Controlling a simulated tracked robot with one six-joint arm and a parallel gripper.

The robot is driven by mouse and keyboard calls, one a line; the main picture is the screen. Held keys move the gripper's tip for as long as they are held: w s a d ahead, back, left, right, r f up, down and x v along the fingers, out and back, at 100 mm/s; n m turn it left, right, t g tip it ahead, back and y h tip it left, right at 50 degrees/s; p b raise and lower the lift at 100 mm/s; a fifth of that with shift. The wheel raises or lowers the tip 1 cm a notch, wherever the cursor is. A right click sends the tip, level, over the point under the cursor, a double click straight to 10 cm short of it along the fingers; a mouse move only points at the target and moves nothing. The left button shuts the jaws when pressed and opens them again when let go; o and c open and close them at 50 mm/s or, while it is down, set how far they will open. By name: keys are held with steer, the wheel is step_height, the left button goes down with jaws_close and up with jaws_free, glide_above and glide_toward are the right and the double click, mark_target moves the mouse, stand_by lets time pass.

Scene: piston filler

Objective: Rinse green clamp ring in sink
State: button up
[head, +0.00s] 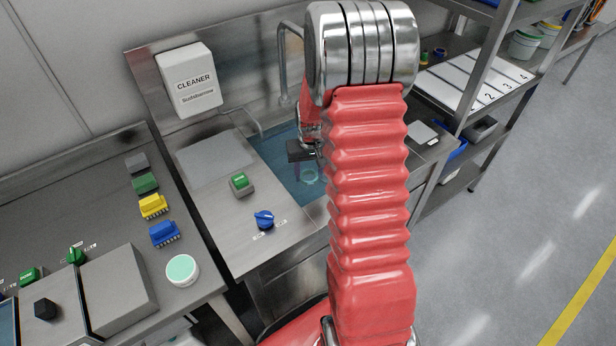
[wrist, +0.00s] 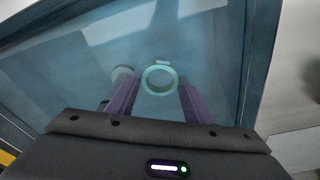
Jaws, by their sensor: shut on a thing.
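The green clamp ring (wrist: 159,79) is a pale green ring with a small tab at its top, between my two purple fingertips in the wrist view. It also shows small and blurred in the head view (head: 310,177), inside the sink (head: 272,152). The sink basin looks blue and filled with water. My gripper (head: 307,168) reaches down into the basin, shut on the ring. The ring and fingertips appear tinted by the water. My red arm hides the right part of the sink in the head view.
A curved tap (head: 283,65) stands behind the sink, and a cleaner box (head: 188,78) is on the wall panel. A green button (head: 239,183) and a blue knob (head: 264,219) sit on the sink counter. Brushes (head: 153,206) and a round tub (head: 182,270) stand on the left bench.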

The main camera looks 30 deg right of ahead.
steer(key=shift+w, duration=0.85)
steer(key=shift+s, duration=1.2)
steer(key=shift+w, duration=0.25)
steer(key=shift+w, duration=0.3)
step_height(320, 180, up, 10)
stand_by(2.0)
